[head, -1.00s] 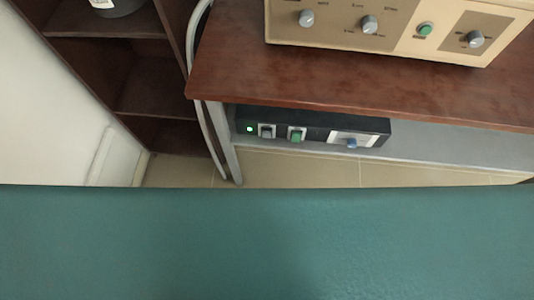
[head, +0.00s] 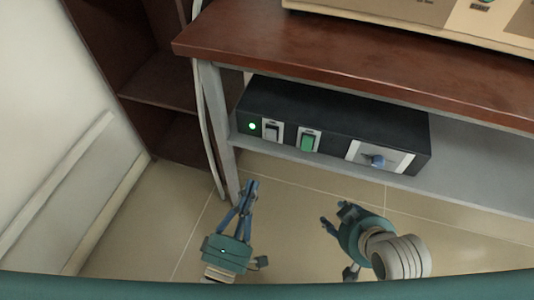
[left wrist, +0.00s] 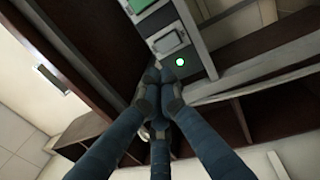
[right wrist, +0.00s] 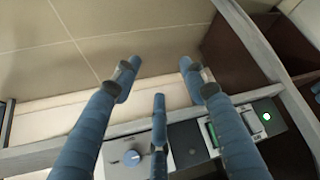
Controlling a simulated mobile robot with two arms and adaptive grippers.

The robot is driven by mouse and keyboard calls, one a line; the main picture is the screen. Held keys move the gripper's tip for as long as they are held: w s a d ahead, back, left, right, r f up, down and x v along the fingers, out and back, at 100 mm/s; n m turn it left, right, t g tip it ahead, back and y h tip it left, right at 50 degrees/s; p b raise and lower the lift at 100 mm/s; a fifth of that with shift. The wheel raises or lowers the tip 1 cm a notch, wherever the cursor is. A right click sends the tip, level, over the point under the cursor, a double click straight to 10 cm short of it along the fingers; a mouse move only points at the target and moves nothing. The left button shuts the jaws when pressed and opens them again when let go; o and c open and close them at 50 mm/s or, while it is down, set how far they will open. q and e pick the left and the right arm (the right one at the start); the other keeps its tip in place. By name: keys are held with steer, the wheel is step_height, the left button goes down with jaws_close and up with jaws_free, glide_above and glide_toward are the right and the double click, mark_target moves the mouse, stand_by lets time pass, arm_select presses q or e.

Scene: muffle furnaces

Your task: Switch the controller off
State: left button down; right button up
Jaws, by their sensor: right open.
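The controller (head: 335,118) is a long black box on the grey shelf under the brown tabletop. Its front has a lit green lamp (head: 252,126), a grey rocker switch (head: 272,131), a green rocker switch (head: 308,141) and a blue-grey knob (head: 376,160) on a pale plate. My left gripper (head: 250,184) is shut and empty, in front of and below the controller's left end. In the left wrist view its fingertips meet close to the lamp (left wrist: 180,62) and grey switch (left wrist: 170,42). My right gripper (head: 335,230) is open and empty, in front of the controller's right half.
A table leg (head: 214,125) and pale cable (head: 203,110) stand just left of the controller. The brown tabletop (head: 330,55) overhangs it, with a beige furnace (head: 430,22) on top. A dark shelf unit (head: 165,90) is at left. The tiled floor in front is clear.

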arm_select(q)
steer(key=shift+r, duration=0.15)
arm_select(e)
steer(key=shift+r, duration=0.15)
arm_select(q)
steer(key=shift+w, duration=0.1)
steer(key=b, duration=0.1)
glide_toward(271, 132)
steer(key=w, duration=0.2)
steer(key=x, duration=0.3)
steer(key=b+x, duration=0.1)
steer(key=shift+w+d, duration=0.2)
steer(key=shift+d, duration=0.15)
steer(key=shift+w+d+r, duration=0.1)
steer(key=shift+w, duration=0.15)
arm_select(e)
steer(key=w+a+r+t+y, duration=0.1)
steer(key=w+a+r+t, duration=0.2)
steer(key=w+r+t, duration=0.2)
steer(key=w+r, duration=0.3)
steer(key=w, duration=0.1)
steer(key=shift+a+y, duration=0.2)
steer(key=shift+y, duration=0.1)
